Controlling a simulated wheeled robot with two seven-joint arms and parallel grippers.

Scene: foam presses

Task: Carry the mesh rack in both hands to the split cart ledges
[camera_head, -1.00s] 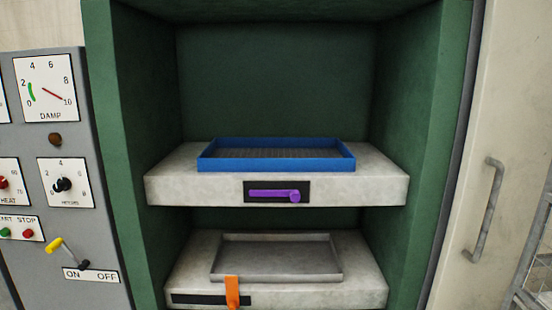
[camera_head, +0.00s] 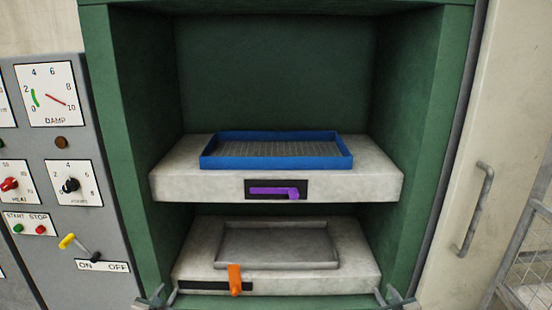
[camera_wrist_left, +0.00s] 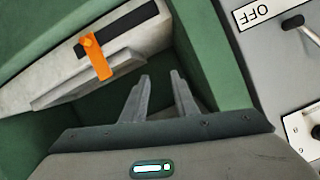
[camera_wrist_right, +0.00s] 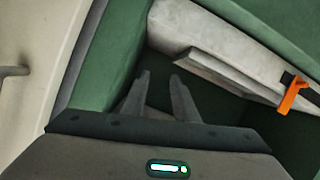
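The mesh rack (camera_head: 277,148), blue-rimmed with a grey mesh floor, lies flat on the upper pale slab (camera_head: 207,183) inside a green press. My left gripper (camera_head: 157,296) is at the bottom edge of the head view, in front of the lower slab's left end. Its two fingers are apart and empty in the left wrist view (camera_wrist_left: 161,77). My right gripper (camera_head: 394,298) is at the lower slab's right end. It is also open and empty in the right wrist view (camera_wrist_right: 159,77). Both are below and apart from the rack. The cart ledges cannot be made out.
A purple handle (camera_head: 275,190) and an orange handle (camera_head: 235,280) stick out in front. A control panel (camera_head: 45,155) stands left. A door handle (camera_head: 478,210) and a wire-mesh frame (camera_head: 525,258) are at right.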

